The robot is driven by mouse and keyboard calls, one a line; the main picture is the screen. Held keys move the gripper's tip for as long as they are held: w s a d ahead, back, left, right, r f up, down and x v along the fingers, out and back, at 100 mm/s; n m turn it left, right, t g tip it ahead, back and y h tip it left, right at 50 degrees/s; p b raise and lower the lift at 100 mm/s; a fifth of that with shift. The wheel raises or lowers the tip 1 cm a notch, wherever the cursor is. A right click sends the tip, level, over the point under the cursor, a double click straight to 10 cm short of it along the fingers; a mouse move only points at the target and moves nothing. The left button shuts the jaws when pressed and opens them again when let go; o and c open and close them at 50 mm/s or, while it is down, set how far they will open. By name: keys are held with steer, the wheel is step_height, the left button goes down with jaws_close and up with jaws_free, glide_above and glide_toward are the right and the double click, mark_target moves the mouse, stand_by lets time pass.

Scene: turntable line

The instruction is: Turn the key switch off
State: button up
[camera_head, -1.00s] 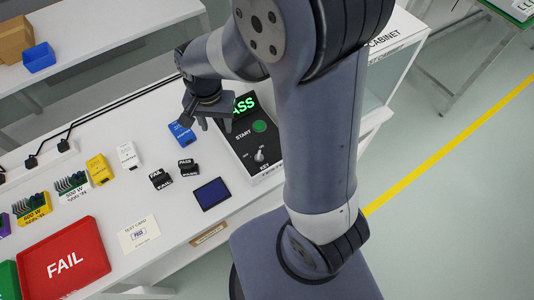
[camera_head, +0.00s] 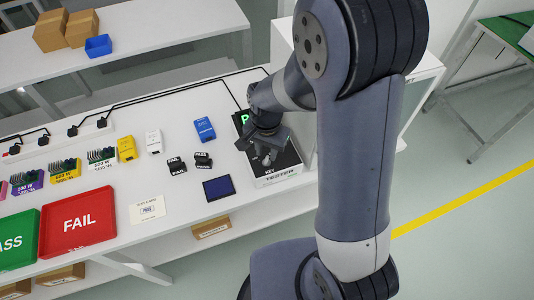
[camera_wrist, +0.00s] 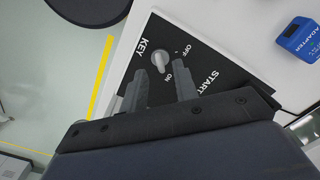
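The tester (camera_head: 287,167) is a black-topped box at the right end of the white table, and my gripper (camera_head: 266,160) is over it. The key switch is just beyond and between the fingertips; contact cannot be told. In the head view my gripper hides the key switch.
A blue adapter (camera_head: 204,129) lies left of the tester. A white cabinet (camera_head: 292,48) stands just behind the tester.

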mark_target(266, 160)
steer(key=shift+f, duration=1.25)
jaws_close()
